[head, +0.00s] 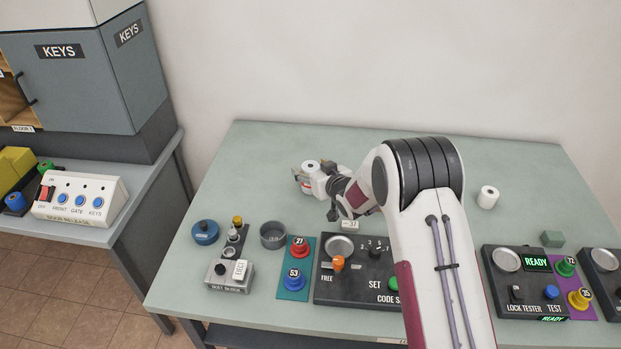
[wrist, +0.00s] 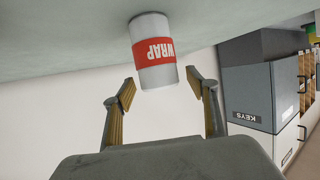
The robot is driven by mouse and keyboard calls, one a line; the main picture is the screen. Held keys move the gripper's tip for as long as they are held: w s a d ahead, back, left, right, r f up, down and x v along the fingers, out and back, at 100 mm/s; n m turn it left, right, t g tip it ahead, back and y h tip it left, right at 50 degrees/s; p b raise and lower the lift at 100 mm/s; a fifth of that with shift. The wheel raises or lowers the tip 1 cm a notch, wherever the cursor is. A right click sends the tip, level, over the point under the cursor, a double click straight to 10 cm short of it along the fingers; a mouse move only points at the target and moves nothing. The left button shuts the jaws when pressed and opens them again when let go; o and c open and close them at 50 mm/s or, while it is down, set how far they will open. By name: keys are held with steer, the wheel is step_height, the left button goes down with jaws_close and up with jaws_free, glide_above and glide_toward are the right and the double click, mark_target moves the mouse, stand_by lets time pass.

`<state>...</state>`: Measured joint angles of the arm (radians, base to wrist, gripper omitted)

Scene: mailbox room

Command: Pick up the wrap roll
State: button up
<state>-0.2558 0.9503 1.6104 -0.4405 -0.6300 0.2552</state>
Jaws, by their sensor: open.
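The wrap roll (wrist: 155,68) is a white cylinder with a red band reading WRAP. In the wrist view it stands on the table, seen upside down. In the head view the wrap roll (head: 307,184) stands at the back left of the table, partly hidden by my arm's end. My gripper (wrist: 160,82) is open, its two fingers spread on either side of the roll's free end. A gap shows between each finger and the roll, and nothing is held. In the head view my gripper (head: 327,181) is close beside the roll, largely hidden by the wrist.
A plain white roll (head: 489,197) stands at right. Along the front are a round grey dish (head: 273,235), a blue round item (head: 205,232), a test block (head: 229,276), a code panel (head: 352,272) and a lock tester (head: 517,288). The table's back left is clear.

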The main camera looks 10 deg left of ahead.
steer(key=shift+w+a+f, duration=0.2)
steer(key=shift+w, duration=0.15)
stand_by(0.3)
steer(key=c, duration=1)
